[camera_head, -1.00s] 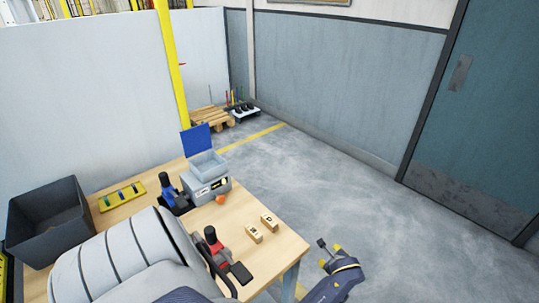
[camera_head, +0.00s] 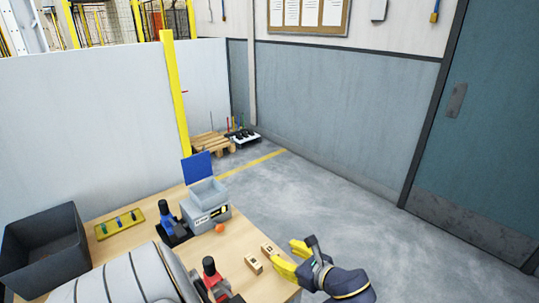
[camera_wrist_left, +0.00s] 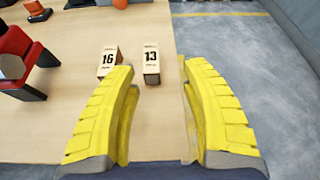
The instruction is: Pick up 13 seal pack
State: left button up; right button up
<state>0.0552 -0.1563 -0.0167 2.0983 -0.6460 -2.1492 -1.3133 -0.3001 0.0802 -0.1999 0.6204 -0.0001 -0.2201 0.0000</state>
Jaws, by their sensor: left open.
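The 13 seal pack (camera_wrist_left: 151,64) is a small pale tan block with a dark "13" on its face, standing on the wooden table near its edge. In the head view it is the farther of two blocks (camera_head: 268,248). The similar 16 seal pack (camera_wrist_left: 109,60) stands just left of it in the wrist view and also shows in the head view (camera_head: 254,264). My left gripper (camera_head: 284,256), with yellow fingers, is open and empty beside the blocks. In the wrist view the fingers (camera_wrist_left: 160,80) are spread, with pack 13 ahead between their tips, apart from both. My right gripper is out of view.
A red clamp-like tool (camera_head: 210,268) and a blue one (camera_head: 167,220) stand on the table.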

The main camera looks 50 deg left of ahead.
aim_at(274, 253)
pick_arm(q)
jog(key=shift+s+d+f, duration=0.1)
jog(key=shift+s+f, duration=0.1)
jog(key=shift+s, duration=0.25)
jog(key=shift+s+a+f+g, duration=0.15)
jog(key=shift+a+g, duration=0.1)
jog(key=shift+g, duration=0.05)
jog(key=shift+m, duration=0.3)
jog(key=shift+x, duration=2.1)
grip_shut()
